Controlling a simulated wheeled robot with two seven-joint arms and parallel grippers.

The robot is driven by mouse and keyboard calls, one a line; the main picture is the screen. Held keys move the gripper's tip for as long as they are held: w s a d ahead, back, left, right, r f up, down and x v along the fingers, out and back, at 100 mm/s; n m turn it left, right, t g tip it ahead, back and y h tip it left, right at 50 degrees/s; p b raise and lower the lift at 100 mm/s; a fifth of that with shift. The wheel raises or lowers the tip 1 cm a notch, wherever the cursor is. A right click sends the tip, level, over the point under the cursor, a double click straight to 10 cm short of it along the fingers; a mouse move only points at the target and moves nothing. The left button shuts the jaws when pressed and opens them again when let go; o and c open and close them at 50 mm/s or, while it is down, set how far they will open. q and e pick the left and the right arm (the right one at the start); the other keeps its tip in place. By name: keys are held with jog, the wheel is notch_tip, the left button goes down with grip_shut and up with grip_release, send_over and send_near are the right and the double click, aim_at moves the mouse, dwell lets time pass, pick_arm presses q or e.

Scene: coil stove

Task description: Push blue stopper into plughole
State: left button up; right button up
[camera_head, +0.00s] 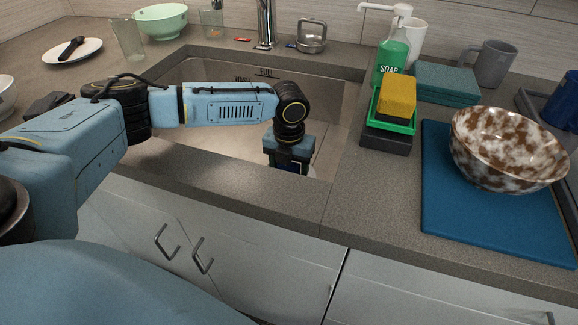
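My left arm comes in from the left and reaches over the sink (200,72). My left gripper (289,166) points down inside the basin, near its front right part. Its fingertips are hidden behind the front counter edge and the gripper's own body, so I cannot see whether it is open or shut. I cannot make out the blue stopper or the plughole; the arm, the gripper and the counter edge hide part of the basin floor. My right gripper is not in view.
A faucet (265,25) stands behind the sink, with a metal strainer-like holder (312,36) beside it. To the right are a soap bottle (392,54), a yellow sponge (397,95), and a speckled bowl (505,150) on a blue board (455,222).

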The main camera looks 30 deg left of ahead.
pick_arm(q)
jog(key=shift+r, duration=0.5)
notch_tip(320, 180, up, 10)
jog(key=p, duration=0.3)
jog(key=shift+p, duration=0.3)
jog(key=shift+r, duration=0.65)
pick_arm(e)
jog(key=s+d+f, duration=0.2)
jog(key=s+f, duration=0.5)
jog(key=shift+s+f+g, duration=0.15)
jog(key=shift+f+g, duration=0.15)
pick_arm(q)
jog(key=shift+r+p, duration=0.1)
jog(key=shift+p, duration=0.2)
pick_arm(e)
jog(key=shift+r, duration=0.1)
